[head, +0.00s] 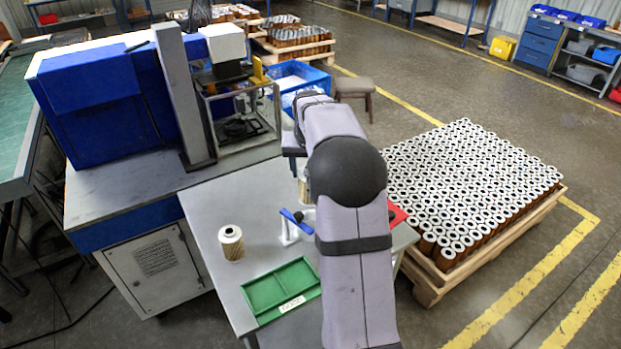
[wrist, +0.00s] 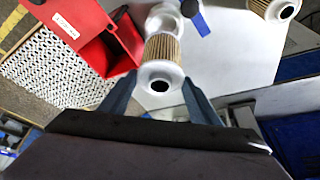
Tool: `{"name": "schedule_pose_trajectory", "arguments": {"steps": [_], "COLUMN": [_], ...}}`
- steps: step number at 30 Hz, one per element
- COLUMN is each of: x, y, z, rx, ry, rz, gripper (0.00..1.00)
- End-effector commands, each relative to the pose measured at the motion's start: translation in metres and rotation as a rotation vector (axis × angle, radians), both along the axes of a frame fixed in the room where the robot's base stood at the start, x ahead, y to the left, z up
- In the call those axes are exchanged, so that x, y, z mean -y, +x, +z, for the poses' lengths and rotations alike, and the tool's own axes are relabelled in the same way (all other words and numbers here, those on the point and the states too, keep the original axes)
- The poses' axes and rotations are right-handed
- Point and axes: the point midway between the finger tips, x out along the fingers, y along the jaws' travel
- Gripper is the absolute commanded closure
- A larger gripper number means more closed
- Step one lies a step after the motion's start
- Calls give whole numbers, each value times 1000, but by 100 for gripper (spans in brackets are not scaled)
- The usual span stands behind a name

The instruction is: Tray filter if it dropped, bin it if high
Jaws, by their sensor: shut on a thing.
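My gripper (wrist: 160,82) is shut on a pleated tan filter cartridge (wrist: 163,50) with white end caps, seen between the two fingers in the wrist view. Its far end is close to a white gauge (wrist: 162,17) with a blue lever (wrist: 200,22); I cannot tell if they touch. The gauge stand (head: 288,236) and blue lever (head: 296,217) show beside my arm in the head view. The green tray (head: 262,318) is empty on the table's front. The red bin (wrist: 88,22) is left of the held filter in the wrist view; my arm mostly hides it in the head view.
Another filter (head: 231,243) stands upright on the grey table (head: 205,205), left of the gauge. A pallet of many filters (head: 470,185) stands on the floor to the right. A blue machine (head: 100,90) is at back left. Table space around the standing filter is clear.

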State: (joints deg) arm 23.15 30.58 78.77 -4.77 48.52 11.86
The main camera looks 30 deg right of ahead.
Motion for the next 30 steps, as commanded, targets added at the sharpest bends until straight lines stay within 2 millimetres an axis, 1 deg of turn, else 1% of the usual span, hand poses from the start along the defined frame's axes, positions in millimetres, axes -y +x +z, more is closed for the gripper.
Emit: {"name": "schedule_pose_trajectory", "arguments": {"steps": [5, 8, 11, 17, 24, 27, 30], "x": [5, 13, 25, 58, 102, 119, 131], "y": [0, 0, -1, -3, -10, -14, -18], "z": [4, 7, 10, 18, 28, 31, 33], "rx": [0, 1, 1, 1, 3, 3, 2], "ry": [0, 0, 1, 2, 2, 2, 1], "rz": [15, 45, 94, 245, 481, 584, 669], "gripper": [84, 84, 84, 84, 84, 84, 84]}}
